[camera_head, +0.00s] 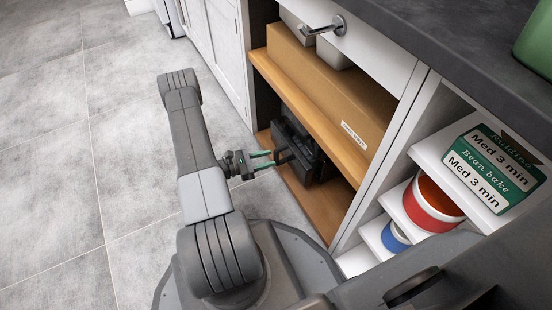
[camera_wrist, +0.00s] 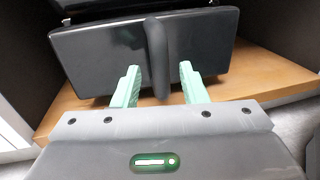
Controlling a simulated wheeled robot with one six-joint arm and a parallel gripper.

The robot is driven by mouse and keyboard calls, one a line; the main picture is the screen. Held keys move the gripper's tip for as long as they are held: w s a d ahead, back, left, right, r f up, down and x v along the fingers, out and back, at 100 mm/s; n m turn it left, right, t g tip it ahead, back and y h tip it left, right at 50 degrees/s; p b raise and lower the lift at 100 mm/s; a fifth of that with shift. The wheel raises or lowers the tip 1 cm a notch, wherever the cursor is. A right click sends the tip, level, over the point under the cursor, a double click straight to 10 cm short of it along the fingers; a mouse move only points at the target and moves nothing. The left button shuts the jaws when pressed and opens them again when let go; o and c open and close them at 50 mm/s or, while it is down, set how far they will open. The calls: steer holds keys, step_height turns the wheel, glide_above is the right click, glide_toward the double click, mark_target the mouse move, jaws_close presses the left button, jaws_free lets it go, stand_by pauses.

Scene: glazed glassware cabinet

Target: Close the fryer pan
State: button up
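The black fryer (camera_head: 299,138) sits on the lower wooden shelf of an open cabinet. Its pan front (camera_wrist: 90,62) is a dark flat panel with an upright handle (camera_wrist: 158,55) in the middle. The panel appears to stand forward of the fryer body (camera_wrist: 115,6) behind it; how far is hard to tell. My gripper (camera_wrist: 160,88) has its two green fingers on either side of the lower part of the handle, with gaps showing, so it is open. In the head view my gripper (camera_head: 271,158) reaches into the lower compartment in front of the fryer.
An upper wooden shelf (camera_head: 318,112) with a long cardboard box (camera_head: 330,85) is above the fryer. To the right, white shelves hold a green-and-white box (camera_head: 492,168) and a red tub (camera_head: 428,207). Open tiled floor (camera_head: 110,130) lies left.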

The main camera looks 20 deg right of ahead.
mark_target(276, 157)
steer(key=shift+s+d+b, duration=0.15)
steer(key=shift+d+b, duration=0.05)
steer(key=shift+d, duration=0.8)
steer(key=shift+s+d+b, duration=0.1)
steer(key=shift+d+b, duration=0.1)
steer(key=shift+d, duration=0.8)
jaws_close()
